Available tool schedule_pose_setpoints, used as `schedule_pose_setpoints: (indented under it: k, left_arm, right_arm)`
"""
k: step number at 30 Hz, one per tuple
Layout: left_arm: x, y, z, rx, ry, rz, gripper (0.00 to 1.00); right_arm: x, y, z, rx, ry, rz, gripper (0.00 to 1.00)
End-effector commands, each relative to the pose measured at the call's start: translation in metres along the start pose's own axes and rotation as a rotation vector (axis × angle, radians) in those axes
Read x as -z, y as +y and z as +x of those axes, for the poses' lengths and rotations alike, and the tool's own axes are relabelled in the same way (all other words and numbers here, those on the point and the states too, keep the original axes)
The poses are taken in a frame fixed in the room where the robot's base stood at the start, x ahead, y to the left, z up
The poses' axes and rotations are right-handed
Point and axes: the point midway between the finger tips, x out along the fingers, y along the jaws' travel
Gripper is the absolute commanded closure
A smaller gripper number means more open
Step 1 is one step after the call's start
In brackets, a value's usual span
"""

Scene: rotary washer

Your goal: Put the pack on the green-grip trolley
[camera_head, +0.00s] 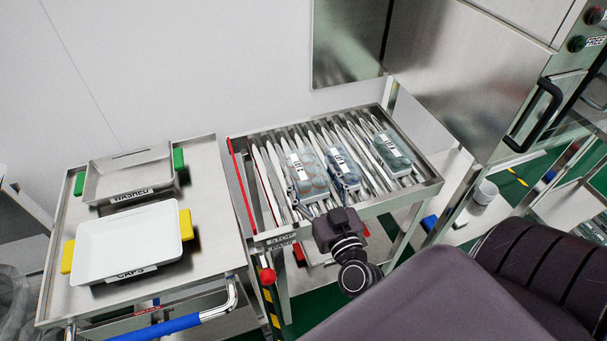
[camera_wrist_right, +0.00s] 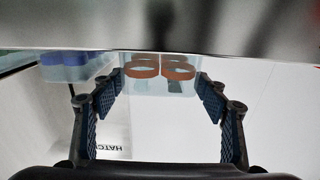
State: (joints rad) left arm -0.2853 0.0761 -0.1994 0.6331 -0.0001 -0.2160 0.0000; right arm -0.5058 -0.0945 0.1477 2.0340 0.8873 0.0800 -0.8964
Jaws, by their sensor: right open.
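Three clear packs lie on the roller table (camera_head: 436,184): a left one with orange-brown rings (camera_head: 308,172), a middle one with blue contents (camera_head: 342,168) and a right one with greenish contents (camera_head: 392,152). My right gripper (camera_head: 325,195) is open at the table's front edge, by the near end of the left pack. In the right wrist view the ringed pack (camera_wrist_right: 160,72) shows beyond and between the open fingers (camera_wrist_right: 158,92), and the blue-filled pack (camera_wrist_right: 66,68) stands to its left. Contact is not clear. No trolley with a green grip is visible. My left gripper is out of view.
A steel trolley with a blue grip (camera_head: 155,329) stands left, holding a WASHED tray with green handles (camera_head: 128,176) and a white CAPS tray with yellow handles (camera_head: 128,240). A red knob (camera_head: 267,275) projects from the roller table. A steel machine (camera_head: 470,70) stands right.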

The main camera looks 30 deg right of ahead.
Motion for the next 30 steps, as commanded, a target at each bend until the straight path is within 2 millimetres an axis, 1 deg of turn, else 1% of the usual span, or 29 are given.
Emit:
schedule_pose_setpoints:
  k: [2,4,5,9,13,19,20,27,30]
  left_arm:
    - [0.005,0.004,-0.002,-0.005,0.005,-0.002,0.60]
    - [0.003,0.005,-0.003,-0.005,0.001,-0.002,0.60]
    - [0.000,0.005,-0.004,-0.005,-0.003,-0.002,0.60]
    - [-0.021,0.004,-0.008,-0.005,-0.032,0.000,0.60]
    - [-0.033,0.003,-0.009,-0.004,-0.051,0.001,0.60]
    - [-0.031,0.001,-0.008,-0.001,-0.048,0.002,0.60]
    - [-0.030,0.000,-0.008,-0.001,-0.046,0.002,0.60]
    - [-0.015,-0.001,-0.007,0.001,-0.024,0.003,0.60]
    - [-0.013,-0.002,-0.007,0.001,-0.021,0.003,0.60]
  right_arm:
    - [0.001,0.001,0.010,0.000,0.002,0.001,0.32]
    - [-0.001,0.002,0.021,0.000,0.002,0.002,0.32]
    - [-0.001,0.002,0.025,0.001,0.003,0.001,0.32]
    - [-0.002,0.002,0.041,0.001,0.002,0.000,0.32]
    - [-0.003,0.003,0.047,0.000,0.001,0.001,0.32]
    - [-0.003,0.003,0.047,0.001,0.001,0.000,0.32]
    - [-0.003,0.003,0.047,0.001,0.001,0.000,0.35]
    - [-0.003,0.002,0.047,0.001,0.001,0.000,0.61]
    - [-0.003,0.002,0.047,0.001,0.001,0.000,0.72]
